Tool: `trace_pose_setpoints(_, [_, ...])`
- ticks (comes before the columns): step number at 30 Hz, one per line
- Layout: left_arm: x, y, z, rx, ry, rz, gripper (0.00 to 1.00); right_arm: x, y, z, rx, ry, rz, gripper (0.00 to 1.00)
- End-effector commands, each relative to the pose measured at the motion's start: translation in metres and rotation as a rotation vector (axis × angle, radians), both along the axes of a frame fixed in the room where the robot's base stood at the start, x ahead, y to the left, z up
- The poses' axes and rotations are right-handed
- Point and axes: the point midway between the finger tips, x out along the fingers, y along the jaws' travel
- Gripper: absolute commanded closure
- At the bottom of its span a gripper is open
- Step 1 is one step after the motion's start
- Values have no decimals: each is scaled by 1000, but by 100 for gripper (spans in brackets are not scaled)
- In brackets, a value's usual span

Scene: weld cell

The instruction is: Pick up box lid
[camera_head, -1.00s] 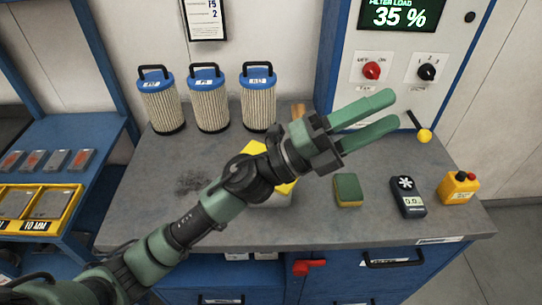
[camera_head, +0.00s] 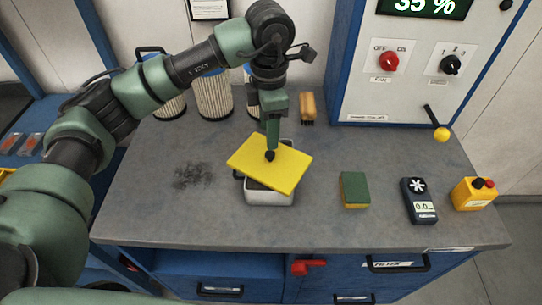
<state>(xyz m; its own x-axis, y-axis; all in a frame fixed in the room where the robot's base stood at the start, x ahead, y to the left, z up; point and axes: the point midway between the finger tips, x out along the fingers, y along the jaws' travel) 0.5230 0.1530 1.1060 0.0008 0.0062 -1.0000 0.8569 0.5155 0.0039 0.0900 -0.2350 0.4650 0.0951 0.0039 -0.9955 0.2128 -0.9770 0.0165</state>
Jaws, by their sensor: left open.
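The box lid (camera_head: 290,170) is a flat yellow plate with a small black knob on top. It lies askew over the grey metal box (camera_head: 268,198) on the bench, its corners reaching past the rim. My left gripper (camera_head: 271,147) points straight down at the knob from above. Its green fingers are open and overlap in this view, so I cannot tell whether they touch the knob. Most of the box's inside is hidden under the lid. My right gripper is not in view.
A green and yellow sponge (camera_head: 354,190), a handheld meter (camera_head: 419,201) and a yellow button box (camera_head: 474,193) stand to the right. Filter cartridges (camera_head: 214,98) and a wooden-coloured brush (camera_head: 307,108) are behind. Dark dust (camera_head: 192,176) lies on the left of the grey bench (camera_head: 150,215).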

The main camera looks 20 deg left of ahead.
Motion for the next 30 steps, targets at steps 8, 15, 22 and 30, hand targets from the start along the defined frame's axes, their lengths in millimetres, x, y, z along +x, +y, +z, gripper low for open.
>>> trace_pose_setpoints(8, [-4,-2,-32,-3,7,-2,53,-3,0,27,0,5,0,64])
trace_pose_setpoints(15, [-4,-3,-62,-5,2,-3,53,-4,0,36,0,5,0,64])
trace_pose_setpoints(22, [-3,-3,-65,-5,1,-3,53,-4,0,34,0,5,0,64])
trace_pose_setpoints(30, [-3,-3,-64,-6,0,-3,100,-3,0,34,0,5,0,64])
